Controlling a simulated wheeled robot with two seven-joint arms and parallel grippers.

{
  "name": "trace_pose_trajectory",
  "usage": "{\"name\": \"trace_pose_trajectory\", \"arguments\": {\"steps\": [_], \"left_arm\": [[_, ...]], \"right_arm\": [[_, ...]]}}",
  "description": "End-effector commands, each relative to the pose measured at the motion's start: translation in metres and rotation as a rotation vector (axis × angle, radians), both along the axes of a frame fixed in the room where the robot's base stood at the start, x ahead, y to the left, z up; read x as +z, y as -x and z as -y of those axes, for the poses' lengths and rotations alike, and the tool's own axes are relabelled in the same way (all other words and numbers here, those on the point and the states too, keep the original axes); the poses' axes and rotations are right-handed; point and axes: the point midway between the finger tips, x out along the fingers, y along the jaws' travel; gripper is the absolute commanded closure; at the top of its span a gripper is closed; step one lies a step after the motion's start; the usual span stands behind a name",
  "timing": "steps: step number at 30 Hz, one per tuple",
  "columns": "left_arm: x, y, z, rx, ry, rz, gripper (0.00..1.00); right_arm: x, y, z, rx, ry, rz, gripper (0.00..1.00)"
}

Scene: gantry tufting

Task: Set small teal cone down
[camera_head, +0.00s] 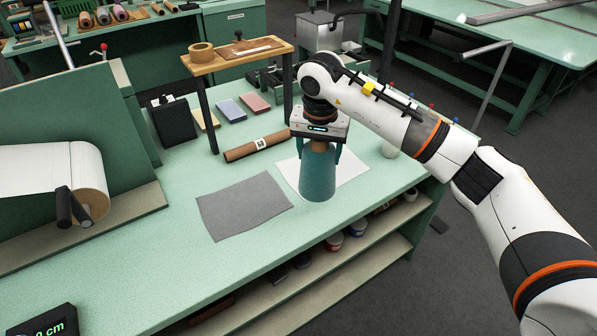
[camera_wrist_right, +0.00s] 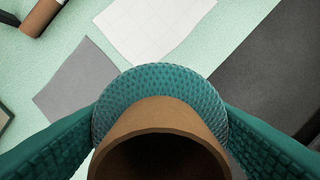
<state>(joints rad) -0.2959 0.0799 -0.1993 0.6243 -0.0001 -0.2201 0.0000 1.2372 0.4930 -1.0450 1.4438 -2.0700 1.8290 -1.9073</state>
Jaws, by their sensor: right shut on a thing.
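The small teal cone (camera_head: 317,178) is upright, with teal yarn around a brown tube. My right gripper (camera_head: 318,153) is shut on its upper part from above. In the right wrist view the cone's brown tube (camera_wrist_right: 160,125) and teal yarn (camera_wrist_right: 160,82) lie between the two textured teal fingers. The cone's base is over the near part of a white sheet (camera_head: 350,166) on the bench in the head view. I cannot tell whether the base touches the bench. My left gripper is not in view.
A grey sheet (camera_head: 240,205) lies left of the cone. A brown roll (camera_head: 258,147) and a small wooden stand (camera_head: 238,56) are behind. A pale cup (camera_head: 391,147) stands right, partly behind my arm. The green bench (camera_head: 150,265) is clear in front; its edge is close.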

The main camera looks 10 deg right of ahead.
Motion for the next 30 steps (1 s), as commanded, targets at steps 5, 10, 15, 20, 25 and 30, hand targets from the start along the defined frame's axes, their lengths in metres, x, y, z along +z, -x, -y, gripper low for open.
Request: {"name": "trace_pose_trajectory", "arguments": {"steps": [5, 10, 15, 20, 25, 30], "left_arm": [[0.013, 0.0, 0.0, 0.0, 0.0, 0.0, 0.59], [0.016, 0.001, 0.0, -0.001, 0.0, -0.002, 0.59], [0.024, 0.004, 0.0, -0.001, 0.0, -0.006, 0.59], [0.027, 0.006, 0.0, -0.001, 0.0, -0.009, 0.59], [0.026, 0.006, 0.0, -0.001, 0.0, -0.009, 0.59], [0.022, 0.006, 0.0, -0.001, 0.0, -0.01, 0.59]], "right_arm": [[-0.032, 0.001, 0.0, 0.002, 0.0, -0.003, 0.74], [-0.046, 0.001, 0.0, 0.002, -0.001, -0.001, 0.74], [-0.067, 0.001, 0.0, 0.001, 0.0, -0.003, 0.74], [-0.082, 0.001, 0.0, 0.003, 0.0, 0.001, 0.74], [-0.082, 0.0, 0.0, 0.003, 0.0, 0.002, 0.74], [-0.085, 0.0, 0.0, 0.003, 0.0, 0.002, 0.31]]}}
